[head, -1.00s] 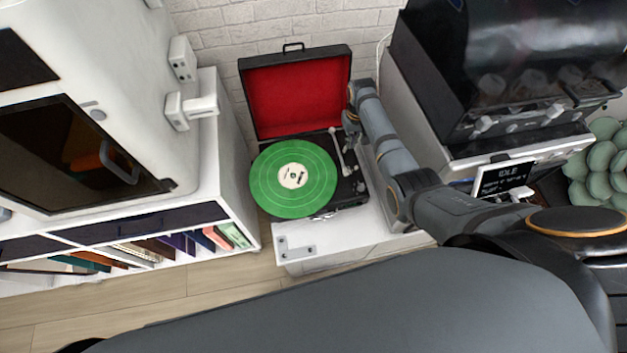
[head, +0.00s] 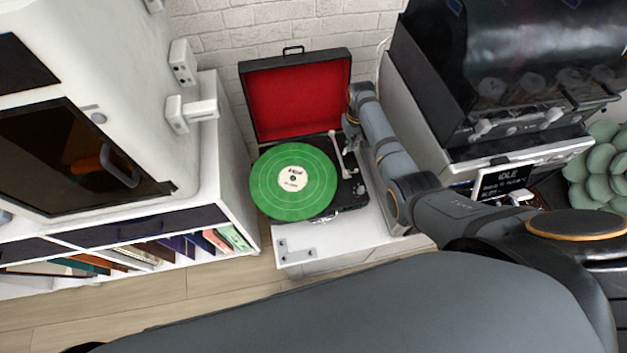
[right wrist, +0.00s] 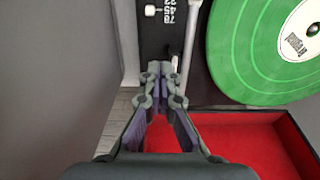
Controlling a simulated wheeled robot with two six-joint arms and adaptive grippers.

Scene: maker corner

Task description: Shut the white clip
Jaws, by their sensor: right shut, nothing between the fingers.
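The turntable (head: 328,205) stands with its lid up, and a green record (head: 265,180) lies on it. Its tonearm (head: 336,147) lies along the record's right side and also shows in the right wrist view (right wrist: 190,40). My right gripper (head: 350,127) is at the back right of the deck. My left gripper is not in view.
The red-lined lid (head: 298,95) stands open behind the record. A black-fronted machine (head: 470,80) and a small sign (head: 503,181) are to the right. A white cabinet (head: 150,130) is close on the left. The white top in front of the turntable is mostly bare.

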